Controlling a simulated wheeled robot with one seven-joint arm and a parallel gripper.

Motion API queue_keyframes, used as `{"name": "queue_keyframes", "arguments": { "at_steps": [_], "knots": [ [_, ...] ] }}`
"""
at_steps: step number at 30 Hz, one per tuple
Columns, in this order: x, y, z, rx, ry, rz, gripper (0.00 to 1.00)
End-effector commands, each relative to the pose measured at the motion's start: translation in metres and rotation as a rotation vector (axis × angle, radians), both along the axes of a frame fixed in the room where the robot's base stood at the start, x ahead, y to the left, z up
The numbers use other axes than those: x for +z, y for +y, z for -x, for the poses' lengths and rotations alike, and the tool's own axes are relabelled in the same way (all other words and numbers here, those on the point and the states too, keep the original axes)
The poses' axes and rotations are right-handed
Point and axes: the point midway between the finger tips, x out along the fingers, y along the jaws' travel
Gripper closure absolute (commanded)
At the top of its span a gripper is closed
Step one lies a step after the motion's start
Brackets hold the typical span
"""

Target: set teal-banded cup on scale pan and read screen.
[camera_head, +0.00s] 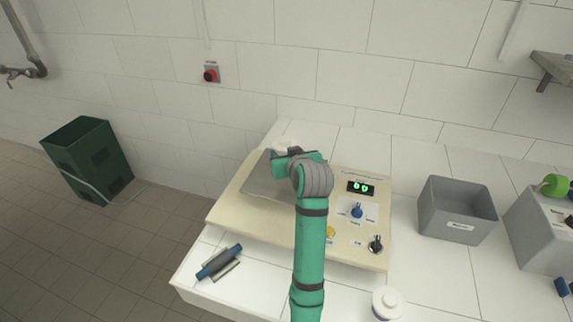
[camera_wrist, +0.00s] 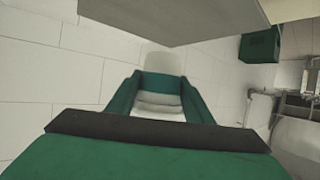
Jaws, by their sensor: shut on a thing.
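My gripper (camera_head: 286,160) is shut on a white cup with a teal band. In the wrist view the cup (camera_wrist: 163,62) sits between the two green fingers (camera_wrist: 160,98). In the head view only a white bit of the cup (camera_head: 283,143) shows past the gripper, near the far edge of the grey scale pan (camera_head: 262,188). My wrist hides part of the pan. I cannot tell whether the cup touches it. The cream scale body (camera_head: 240,222) carries a black screen (camera_head: 361,187) with green digits, which look like 00.
A blue knob (camera_head: 357,210), a black knob (camera_head: 376,244) and a yellow button (camera_head: 330,232) are on the panel. A grey bin (camera_head: 457,211) stands right. A blue-handled tool (camera_head: 219,262) and a white lidded pot (camera_head: 388,302) lie near the front. A green bin (camera_head: 88,160) is on the floor.

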Motion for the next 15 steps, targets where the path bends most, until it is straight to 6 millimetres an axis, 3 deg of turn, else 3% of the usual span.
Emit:
{"name": "queue_keyframes", "arguments": {
  "at_steps": [6, 11, 15],
  "knots": [
    [-0.024, -0.002, -0.021, 0.000, -0.001, 0.000, 0.79],
    [-0.030, -0.002, -0.026, 0.000, -0.002, -0.001, 0.79],
    [-0.046, -0.003, -0.029, 0.001, 0.001, 0.000, 0.79]
  ]
}}
